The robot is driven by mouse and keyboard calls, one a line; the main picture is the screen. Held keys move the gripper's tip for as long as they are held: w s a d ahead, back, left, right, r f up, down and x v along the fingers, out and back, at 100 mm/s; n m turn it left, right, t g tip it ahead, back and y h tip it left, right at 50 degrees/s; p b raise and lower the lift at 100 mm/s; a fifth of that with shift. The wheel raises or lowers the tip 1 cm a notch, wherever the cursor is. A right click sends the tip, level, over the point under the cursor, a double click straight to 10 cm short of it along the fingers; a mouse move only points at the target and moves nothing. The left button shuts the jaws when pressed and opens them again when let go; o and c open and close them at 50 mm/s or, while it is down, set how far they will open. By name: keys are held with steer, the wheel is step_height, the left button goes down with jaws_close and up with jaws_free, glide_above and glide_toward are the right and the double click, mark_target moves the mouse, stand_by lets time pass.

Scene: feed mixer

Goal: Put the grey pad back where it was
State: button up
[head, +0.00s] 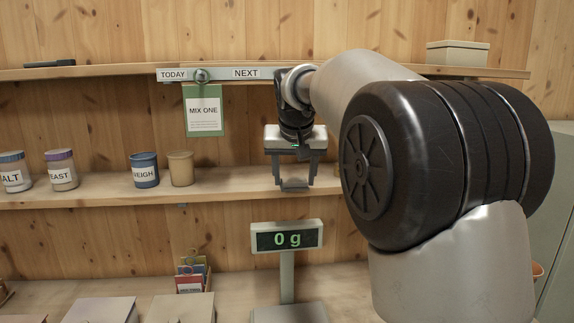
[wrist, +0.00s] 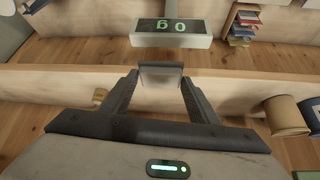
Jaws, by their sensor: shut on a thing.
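My gripper (head: 294,182) is shut on a small grey piece, which looks like the grey pad (wrist: 161,76). The pad sits between the two fingertips in the wrist view, and its lower edge shows between the fingers in the head view. The gripper points down in front of the middle shelf (head: 235,191), to the right of the tan cup, above the scale display. I cannot tell from these frames whether the pad touches the shelf. No marked place for the pad can be made out.
A tan cup (head: 180,168), a blue WEIGH cup (head: 144,170) and labelled jars stand left on the shelf. A scale display (head: 286,238) reads 0 g below. A MIX ONE card (head: 204,112) hangs from the TODAY/NEXT rail (head: 220,74). A card rack (head: 192,273) stands on the counter.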

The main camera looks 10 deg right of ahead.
steer(key=w, duration=0.2)
steer(key=w+d+p, duration=0.1)
steer(key=w, duration=0.2)
steer(key=w+p, duration=0.1)
steer(key=w, duration=0.2)
steer(key=shift+w+d+r, duration=0.1)
steer(key=shift+w+d, duration=0.05)
steer(key=shift+w, duration=0.1)
steer(key=w+p, duration=0.2)
steer(key=w, duration=0.1)
steer(key=shift+w+d, duration=0.1)
steer(key=shift+d, duration=0.1)
steer(key=shift+f, duration=0.85)
steer(key=shift+f+b, duration=0.2)
steer(key=shift+b, duration=0.1)
steer(key=o, duration=1)
steer(key=shift+c, duration=0.2)
steer(key=shift+r, duration=0.1)
